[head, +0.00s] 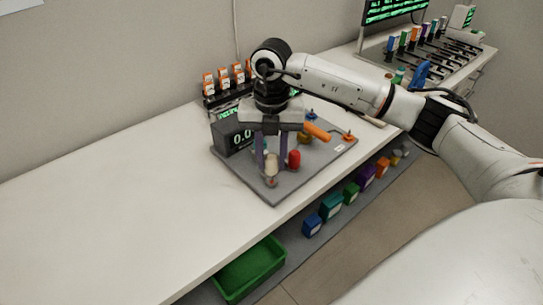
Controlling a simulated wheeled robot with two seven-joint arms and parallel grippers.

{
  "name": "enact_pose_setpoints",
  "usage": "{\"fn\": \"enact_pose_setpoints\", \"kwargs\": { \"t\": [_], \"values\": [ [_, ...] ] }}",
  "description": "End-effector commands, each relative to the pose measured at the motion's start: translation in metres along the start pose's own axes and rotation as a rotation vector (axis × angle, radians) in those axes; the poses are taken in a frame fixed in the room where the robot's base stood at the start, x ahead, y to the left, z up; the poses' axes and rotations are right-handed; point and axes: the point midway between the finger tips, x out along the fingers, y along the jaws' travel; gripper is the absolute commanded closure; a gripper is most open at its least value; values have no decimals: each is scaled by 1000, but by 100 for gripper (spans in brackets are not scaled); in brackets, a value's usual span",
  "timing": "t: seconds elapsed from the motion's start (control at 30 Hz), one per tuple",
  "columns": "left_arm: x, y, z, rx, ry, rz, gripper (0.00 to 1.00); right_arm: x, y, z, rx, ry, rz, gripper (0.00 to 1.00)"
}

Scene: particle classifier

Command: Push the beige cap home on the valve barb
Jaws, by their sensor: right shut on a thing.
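My right gripper (271,166) reaches down over the grey board (258,190), its two purple fingers pointing at the front part of the board. It is shut on the beige cap (271,160), which sits between the fingertips and looks upright. A small pinkish fitting (271,182), perhaps the valve barb, shows right below the cap. I cannot tell whether the cap touches the barb or how far it is on. My left gripper is not in view.
A red cap-like part (294,158) stands close right of the fingers. An orange handle (317,131) and a dark numeric display (233,137) are on the board. The bench (110,215) is clear at left. A green bin (250,268) sits below the bench edge.

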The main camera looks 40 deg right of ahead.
Motion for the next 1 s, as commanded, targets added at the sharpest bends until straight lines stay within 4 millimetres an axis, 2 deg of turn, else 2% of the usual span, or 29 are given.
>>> {"fn": "enact_pose_setpoints", "kwargs": {
  "t": [1.0],
  "values": [
    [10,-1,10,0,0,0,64,21,0,0,0,0,0,93]
  ]
}}
